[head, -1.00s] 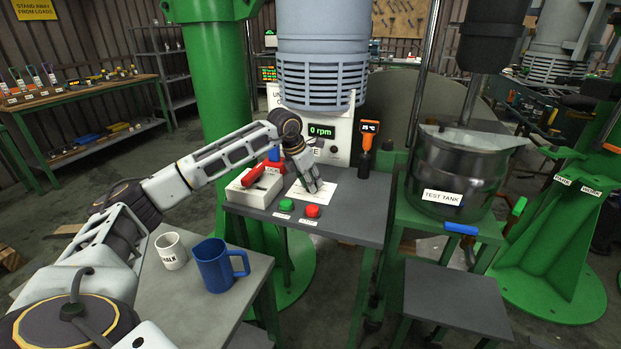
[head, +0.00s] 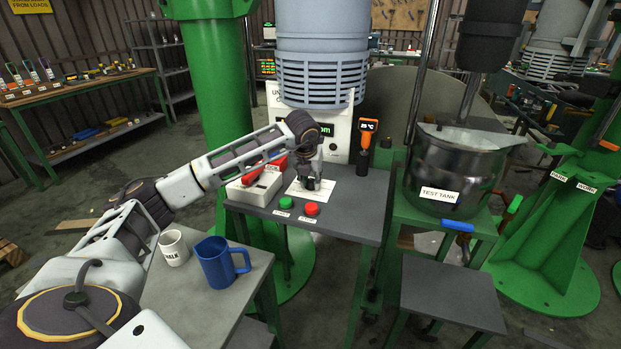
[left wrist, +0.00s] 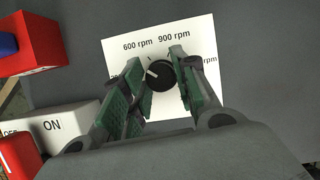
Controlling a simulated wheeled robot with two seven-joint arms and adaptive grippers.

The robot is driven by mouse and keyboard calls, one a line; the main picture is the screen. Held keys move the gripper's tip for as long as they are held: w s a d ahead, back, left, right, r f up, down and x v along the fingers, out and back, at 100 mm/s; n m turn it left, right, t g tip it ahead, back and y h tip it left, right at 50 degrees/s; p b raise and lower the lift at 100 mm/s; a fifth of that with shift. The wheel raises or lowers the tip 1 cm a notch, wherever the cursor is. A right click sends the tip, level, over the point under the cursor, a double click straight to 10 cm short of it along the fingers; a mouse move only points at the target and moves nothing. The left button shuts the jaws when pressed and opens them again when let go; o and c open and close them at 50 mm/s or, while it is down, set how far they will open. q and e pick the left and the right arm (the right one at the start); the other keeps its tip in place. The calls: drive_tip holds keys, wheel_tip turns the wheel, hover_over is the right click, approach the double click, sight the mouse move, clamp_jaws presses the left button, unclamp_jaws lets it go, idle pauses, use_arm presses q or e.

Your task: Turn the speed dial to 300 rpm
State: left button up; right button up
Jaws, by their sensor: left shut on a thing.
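The speed dial (left wrist: 160,74) is a black round knob on a white card (left wrist: 118,48) in the left wrist view. Its pale pointer mark faces the left side. "600 rpm" and "900 rpm" are printed above the dial; the labels at left and right are partly covered by the fingers. My left gripper (left wrist: 160,80) is shut on the dial, with green pads on both sides. In the head view my left gripper (head: 313,184) points down over the white card on the grey table and hides the dial. The green rpm display (head: 333,127) is mostly hidden behind my arm. My right gripper is not in view.
A switch box (head: 262,187) marked ON stands left of the card, with a red lever. Green (head: 286,203) and red (head: 312,209) buttons lie in front. A blue mug (head: 218,262) and white mug (head: 173,247) stand on the near side table. An orange-black tool (head: 366,145) stands right.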

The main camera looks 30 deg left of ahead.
use_arm(q)
drive_tip(key=shift+d+r+n+y, duration=0.1)
drive_tip(key=shift+n+y, duration=0.3)
drive_tip(key=shift+n, duration=0.7)
drive_tip(key=shift+n+g+y+p, duration=0.3)
drive_tip(key=shift+n+p, duration=0.1)
drive_tip(key=shift+n, duration=0.6)
drive_tip(key=shift+w+n+g+y, duration=0.1)
drive_tip(key=shift+n+g+y, duration=0.2)
drive_tip(key=shift+n, duration=0.7)
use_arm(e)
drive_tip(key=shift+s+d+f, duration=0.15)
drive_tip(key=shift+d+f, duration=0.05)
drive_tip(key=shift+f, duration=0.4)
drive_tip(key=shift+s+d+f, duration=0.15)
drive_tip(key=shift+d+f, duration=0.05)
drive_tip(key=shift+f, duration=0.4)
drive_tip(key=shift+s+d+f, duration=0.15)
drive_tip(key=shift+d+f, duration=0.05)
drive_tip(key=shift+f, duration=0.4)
use_arm(q)
drive_tip(key=o, duration=1)
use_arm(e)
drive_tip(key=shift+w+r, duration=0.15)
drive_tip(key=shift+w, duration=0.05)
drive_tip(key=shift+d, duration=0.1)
